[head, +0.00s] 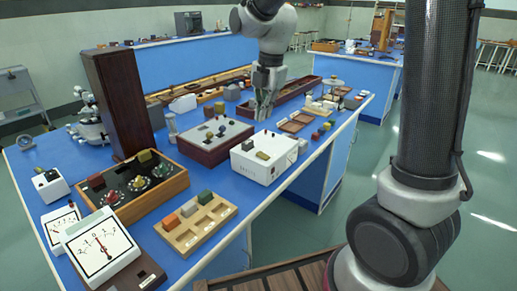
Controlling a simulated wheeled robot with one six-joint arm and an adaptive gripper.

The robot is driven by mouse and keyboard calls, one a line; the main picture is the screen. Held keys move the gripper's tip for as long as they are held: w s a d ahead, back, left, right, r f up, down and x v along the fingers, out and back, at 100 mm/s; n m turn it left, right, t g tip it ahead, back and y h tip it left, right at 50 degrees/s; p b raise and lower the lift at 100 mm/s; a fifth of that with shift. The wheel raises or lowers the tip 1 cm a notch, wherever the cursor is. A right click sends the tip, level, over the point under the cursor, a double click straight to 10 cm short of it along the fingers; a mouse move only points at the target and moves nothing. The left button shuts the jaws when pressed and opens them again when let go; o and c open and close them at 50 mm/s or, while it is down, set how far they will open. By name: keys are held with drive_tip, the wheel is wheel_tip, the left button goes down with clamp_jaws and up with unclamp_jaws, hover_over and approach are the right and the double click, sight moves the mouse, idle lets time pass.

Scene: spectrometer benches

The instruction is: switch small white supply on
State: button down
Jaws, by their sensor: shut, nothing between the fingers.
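A white box (262,170) stands near the right front edge of the blue bench, with a dark green block and a brown block on its top. A smaller white box (48,190) with dark knobs on top stands at the far left. I cannot tell for certain which is the small white supply, and no switch position can be read. My gripper (262,114) points down, shut and empty, behind the larger white box. It appears above the bench, close to the back right corner of a dark wooden box with a grey top (212,134). Any contact is too small to tell.
Two white meters (100,249) stand at the left front. A wooden tray of coloured blocks (180,238) and a wooden box with knobs (170,187) lie nearby. A tall brown box (116,103) stands behind. Bare blue bench (237,196) shows in front of the white box.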

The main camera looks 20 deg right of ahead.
sight(261, 160)
drive_tip(key=f, duration=0.4)
drive_tip(key=w+f, duration=0.1)
drive_tip(key=f, duration=0.4)
drive_tip(key=a+f, duration=0.1)
drive_tip(key=f, duration=0.3)
drive_tip(key=shift+w+a+f, duration=0.1)
drive_tip(key=shift+w+f, duration=0.1)
drive_tip(key=shift+w, duration=0.05)
drive_tip(key=shift+w+a+f+g+h, duration=0.15)
drive_tip(key=shift+f+g+h, duration=0.15)
drive_tip(key=shift+f, duration=0.05)
drive_tip(key=shift+r, duration=0.1)
drive_tip(key=shift+s+d+r, duration=0.15)
drive_tip(key=shift+s+d, duration=0.4)
drive_tip(key=shift+s, duration=0.15)
